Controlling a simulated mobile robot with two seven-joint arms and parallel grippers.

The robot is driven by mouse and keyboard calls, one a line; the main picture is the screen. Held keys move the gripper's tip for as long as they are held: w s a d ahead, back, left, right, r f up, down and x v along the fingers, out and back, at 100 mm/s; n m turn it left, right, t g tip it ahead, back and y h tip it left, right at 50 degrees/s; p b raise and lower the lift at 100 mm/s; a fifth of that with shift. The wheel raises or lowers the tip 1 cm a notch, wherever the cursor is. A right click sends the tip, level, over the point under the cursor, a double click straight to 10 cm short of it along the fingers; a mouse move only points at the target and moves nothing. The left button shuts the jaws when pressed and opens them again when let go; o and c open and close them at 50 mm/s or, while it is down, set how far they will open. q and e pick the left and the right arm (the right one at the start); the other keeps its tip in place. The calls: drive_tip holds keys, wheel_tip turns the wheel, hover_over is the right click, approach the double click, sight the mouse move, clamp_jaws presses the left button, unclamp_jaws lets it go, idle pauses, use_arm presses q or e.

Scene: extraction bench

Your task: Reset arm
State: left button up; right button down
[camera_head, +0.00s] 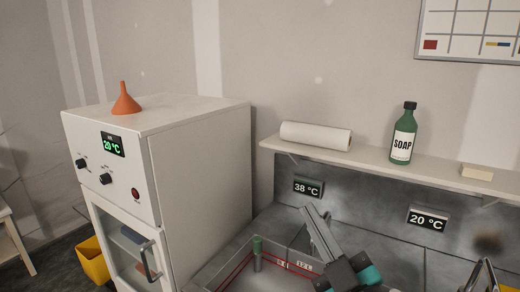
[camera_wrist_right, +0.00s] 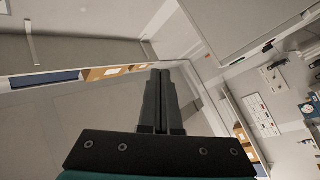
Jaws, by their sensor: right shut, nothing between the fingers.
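My right gripper (camera_head: 312,212) shows at the bottom middle of the head view, its fingers pointing up and to the left above the sink area. The right wrist view shows its two dark fingers (camera_wrist_right: 161,74) side by side, shut with nothing between them. My right arm comes in from the bottom of the head view, with dark and teal parts at the gripper's base. My left gripper is not in view.
A white cabinet (camera_head: 200,170) with an orange funnel (camera_head: 126,102) on top stands at left. A shelf (camera_head: 440,178) holds a paper roll (camera_head: 315,135), a green soap bottle (camera_head: 403,135) and a pale block (camera_head: 477,172). A green-capped tube (camera_head: 257,255) stands near the basin.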

drive_tip(key=s+d+f+m+g+h, duration=0.2)
drive_tip(key=d+f+m+g+h, duration=0.15)
drive_tip(key=f, duration=0.45)
drive_tip(key=s+d+f+m+g+h, duration=0.25)
drive_tip(key=d+f+m+h, duration=0.25)
drive_tip(key=f, duration=0.4)
drive_tip(key=s+f+g+y, duration=0.2)
drive_tip(key=s+f+g, duration=0.9)
drive_tip(key=s+f, duration=0.45)
drive_tip(key=s+f+g+b, duration=0.2)
drive_tip(key=f+b, duration=0.7)
drive_tip(key=f, duration=2.1)
drive_tip(key=s+d+f+b, duration=0.1)
drive_tip(key=s+f+b, duration=0.3)
drive_tip(key=s+f, duration=0.4)
drive_tip(key=s+d+f+b, duration=0.1)
drive_tip(key=s+f+b, duration=0.3)
drive_tip(key=s+f, duration=0.4)
wheel_tip(320, 180, down, 5)
drive_tip(key=shift+s+r+h, duration=0.1)
drive_tip(key=shift+s+h, duration=0.15)
drive_tip(key=shift+h, duration=0.2)
